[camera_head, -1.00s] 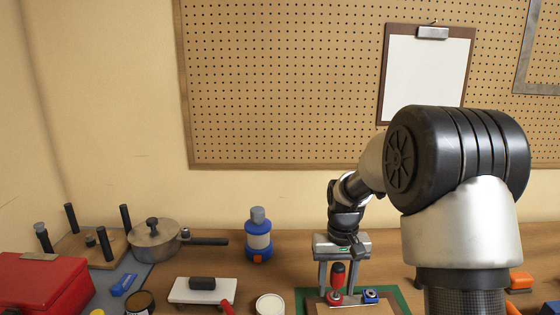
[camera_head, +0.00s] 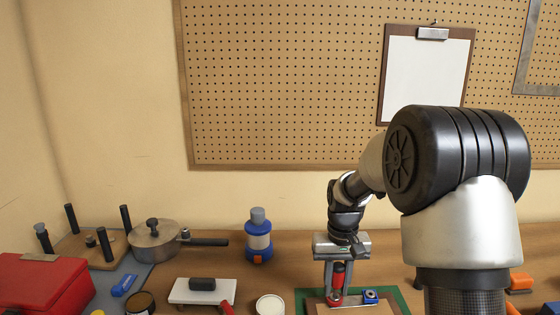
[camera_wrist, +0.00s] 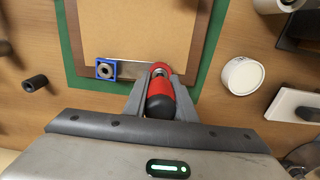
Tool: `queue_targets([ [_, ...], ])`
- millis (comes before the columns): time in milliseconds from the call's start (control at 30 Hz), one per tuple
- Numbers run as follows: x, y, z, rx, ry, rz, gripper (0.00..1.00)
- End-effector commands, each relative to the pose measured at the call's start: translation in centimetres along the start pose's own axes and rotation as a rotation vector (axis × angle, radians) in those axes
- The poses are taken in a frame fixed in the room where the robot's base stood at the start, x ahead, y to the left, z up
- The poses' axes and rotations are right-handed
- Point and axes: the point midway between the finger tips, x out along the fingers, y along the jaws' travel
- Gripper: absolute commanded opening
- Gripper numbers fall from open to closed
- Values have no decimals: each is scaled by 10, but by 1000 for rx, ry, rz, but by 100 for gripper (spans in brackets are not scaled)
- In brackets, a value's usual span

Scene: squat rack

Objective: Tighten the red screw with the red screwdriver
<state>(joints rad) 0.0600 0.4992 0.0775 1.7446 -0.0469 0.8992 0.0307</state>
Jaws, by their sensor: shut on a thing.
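The red screwdriver (camera_head: 337,276) has a red and black handle and stands roughly upright between my fingers. My gripper (camera_head: 336,290) is shut on it, with a finger on each side; in the wrist view my gripper (camera_wrist: 160,92) grips the handle of the screwdriver (camera_wrist: 160,98). The screwdriver's lower end is over a round red part (camera_wrist: 161,69), which looks like the red screw, at one end of a grey metal bar (camera_wrist: 133,70). I cannot tell whether the tip sits in it. A blue square block (camera_head: 370,296) with a round centre is at the bar's other end.
The bar lies on a brown board (camera_wrist: 130,30) over a green mat (camera_wrist: 66,45). A white round tin (camera_head: 270,304), a blue bottle (camera_head: 258,236), a white block (camera_head: 203,290), a pan (camera_head: 155,240) and a red toolbox (camera_head: 40,284) stand to the left on the table.

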Motion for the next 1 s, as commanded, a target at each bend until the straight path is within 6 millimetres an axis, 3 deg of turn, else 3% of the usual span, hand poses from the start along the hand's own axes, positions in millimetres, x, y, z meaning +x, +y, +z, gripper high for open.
queue_targets([
  [733, -11, 0, 0, 0, 1, 0, 0],
  [1000, -24, 0, 0, 0, 1, 0, 0],
])
